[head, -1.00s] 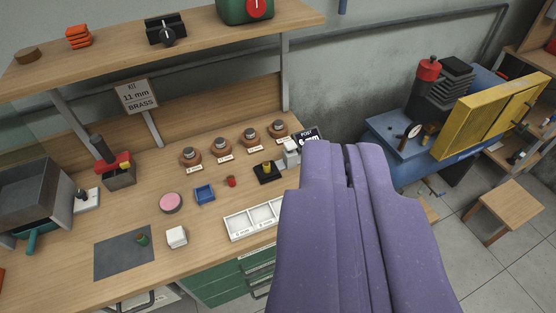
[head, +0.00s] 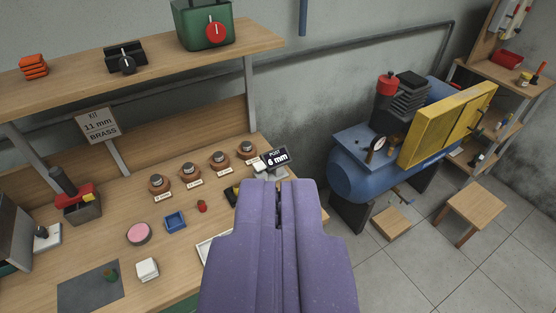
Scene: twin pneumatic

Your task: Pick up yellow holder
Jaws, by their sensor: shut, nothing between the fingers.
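My gripper (head: 279,190) is purple and fills the lower middle of the view. Its fingers are shut and empty, above the right end of the workbench. A small black base (head: 230,194) stands on the bench just left of the fingertips. Most of it, and the yellow piece on top of it, is now hidden behind my gripper. I cannot tell for sure whether that yellow piece is the yellow holder.
The bench (head: 130,205) holds several brown round stands (head: 190,177), a blue tray (head: 175,222), a pink disc (head: 139,233) and a white block (head: 147,268). A "6 mm" display (head: 276,159) stands beyond my gripper. A blue compressor (head: 360,170) and stool (head: 477,207) are right.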

